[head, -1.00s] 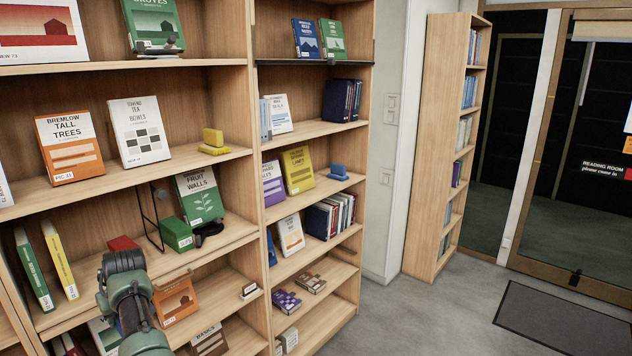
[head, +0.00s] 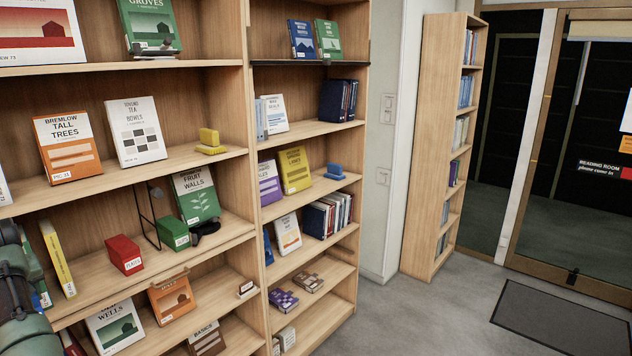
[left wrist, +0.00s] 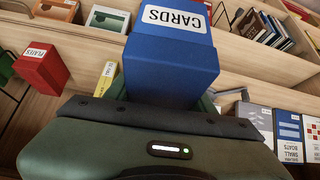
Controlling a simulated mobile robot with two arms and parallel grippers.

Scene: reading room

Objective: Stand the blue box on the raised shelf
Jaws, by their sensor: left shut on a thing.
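The blue box (left wrist: 172,65), with a white CARDS label, is in my left gripper (left wrist: 163,97) in the left wrist view. The jaws are shut on it, and its labelled end points away from the gripper body. In the head view only my left arm shows at the left edge, and I cannot make out the box clearly there. A shelf board with a dark front edge (head: 310,62) is high in the narrower bay; I cannot tell whether it is the raised shelf. My right gripper is in neither view.
A red box (head: 124,255), a green box (head: 174,233) and a wire bookend (head: 146,218) stand on a lower shelf of the wide bay. A yellow book (head: 57,257) leans near my arm. A yellow bookend (head: 210,140) and a blue one (head: 335,171) sit on higher shelves.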

